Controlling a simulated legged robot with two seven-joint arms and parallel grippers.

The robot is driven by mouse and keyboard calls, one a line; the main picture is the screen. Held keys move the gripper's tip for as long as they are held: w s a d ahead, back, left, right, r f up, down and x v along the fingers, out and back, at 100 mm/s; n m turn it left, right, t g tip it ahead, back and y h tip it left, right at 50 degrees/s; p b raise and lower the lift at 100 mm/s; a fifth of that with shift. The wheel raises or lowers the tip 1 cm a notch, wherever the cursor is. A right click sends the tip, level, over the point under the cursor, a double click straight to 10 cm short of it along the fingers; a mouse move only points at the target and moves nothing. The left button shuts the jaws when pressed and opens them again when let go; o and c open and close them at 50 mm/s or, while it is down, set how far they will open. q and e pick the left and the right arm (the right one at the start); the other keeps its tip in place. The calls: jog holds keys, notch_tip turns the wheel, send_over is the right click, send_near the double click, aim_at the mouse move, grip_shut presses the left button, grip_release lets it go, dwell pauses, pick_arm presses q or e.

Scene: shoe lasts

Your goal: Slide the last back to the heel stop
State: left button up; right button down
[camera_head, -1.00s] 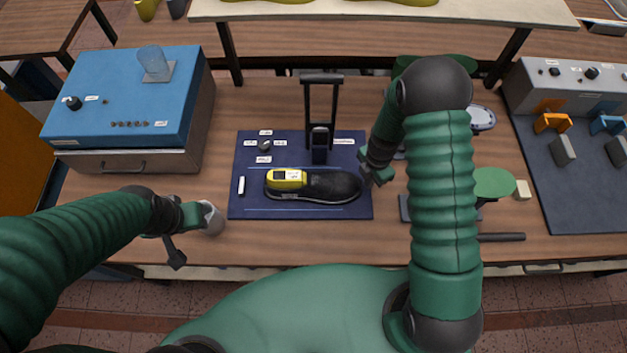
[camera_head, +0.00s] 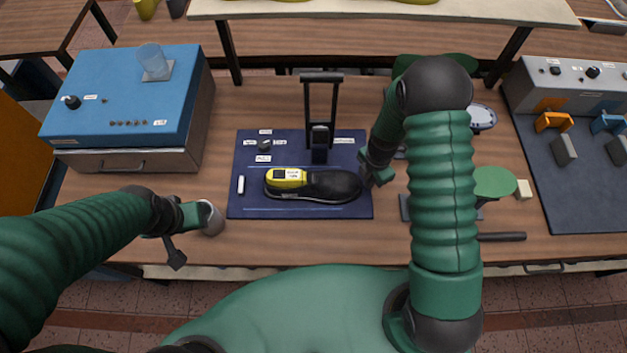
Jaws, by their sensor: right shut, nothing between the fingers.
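The last (camera_head: 285,179) is yellow with a small dark display and labels, and it lies on the left part of a black shoe-shaped piece (camera_head: 330,186). Both lie on a dark blue mat (camera_head: 250,206). A small white bar (camera_head: 241,185), possibly the heel stop, stands on the mat left of the last, with a gap between them. My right gripper (camera_head: 376,178) is shut and empty at the right end of the black piece; I cannot tell whether it touches. My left gripper (camera_head: 200,218) is at a whitish cup (camera_head: 212,217) left of the mat; its fingers are not clear.
A black lever frame (camera_head: 322,115) stands at the back of the mat, with a small knob (camera_head: 264,145) to its left. A blue box (camera_head: 125,95) is at the left. A grey panel (camera_head: 570,85) and dark mat (camera_head: 570,190) are at the right.

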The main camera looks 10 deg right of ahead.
aim_at(345, 179)
jog(key=shift+f, duration=0.45)
jog(key=shift+r, duration=0.2)
jog(key=shift+r, duration=0.2)
jog(key=shift+a, duration=0.2)
jog(key=shift+w+a, duration=0.3)
jog(key=shift+a, duration=0.9)
jog(key=shift+w+a, duration=0.3)
jog(key=shift+a, duration=0.85)
jog(key=shift+w+a, duration=0.3)
jog(key=shift+a, duration=0.9)
jog(key=shift+d, duration=0.15)
